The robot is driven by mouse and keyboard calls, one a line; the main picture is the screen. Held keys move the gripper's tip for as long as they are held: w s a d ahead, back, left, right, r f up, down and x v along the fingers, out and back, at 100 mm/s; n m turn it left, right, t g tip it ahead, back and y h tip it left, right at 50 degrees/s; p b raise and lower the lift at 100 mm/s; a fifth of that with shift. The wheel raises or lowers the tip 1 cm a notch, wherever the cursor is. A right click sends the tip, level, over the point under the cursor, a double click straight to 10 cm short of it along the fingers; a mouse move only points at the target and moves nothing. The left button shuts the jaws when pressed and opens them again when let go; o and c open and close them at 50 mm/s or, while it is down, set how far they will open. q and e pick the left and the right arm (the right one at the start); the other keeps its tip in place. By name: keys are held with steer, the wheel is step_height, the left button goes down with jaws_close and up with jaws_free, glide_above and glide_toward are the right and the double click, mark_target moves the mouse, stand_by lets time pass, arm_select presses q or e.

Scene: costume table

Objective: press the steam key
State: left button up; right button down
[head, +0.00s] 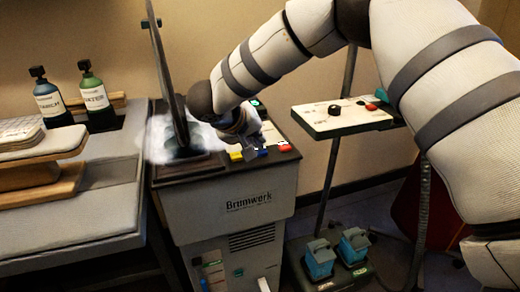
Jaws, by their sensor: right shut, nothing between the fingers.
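A grey machine marked "Brunwerk" (248,200) stands in the middle, with a row of coloured keys along its top front edge. I see a yellow key (236,156), a blue key (262,152) and a red key (285,148). Their labels are too small to read, so I cannot tell which is the steam key. My right gripper (254,150) is shut and empty, pointing down at the key row by the blue key. I cannot tell whether it touches a key. White steam (160,140) shows around the dark upright plate (167,75). My left gripper is out of view.
A green bottle (94,97) and a dark blue-green bottle (50,100) stand on the left table (115,190) behind a padded board (40,145). A control panel (343,115) on a stand is at the right. Blue pedals (320,258) are on the floor.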

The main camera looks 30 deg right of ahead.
steer(key=shift+f, duration=0.15)
step_height(320, 180, up, 2)
steer(key=shift+p, duration=0.3)
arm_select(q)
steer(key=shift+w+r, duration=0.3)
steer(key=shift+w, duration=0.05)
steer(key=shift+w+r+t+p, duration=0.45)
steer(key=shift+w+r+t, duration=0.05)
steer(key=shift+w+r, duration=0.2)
arm_select(e)
step_height(320, 180, up, 6)
steer(key=shift+f, duration=0.1)
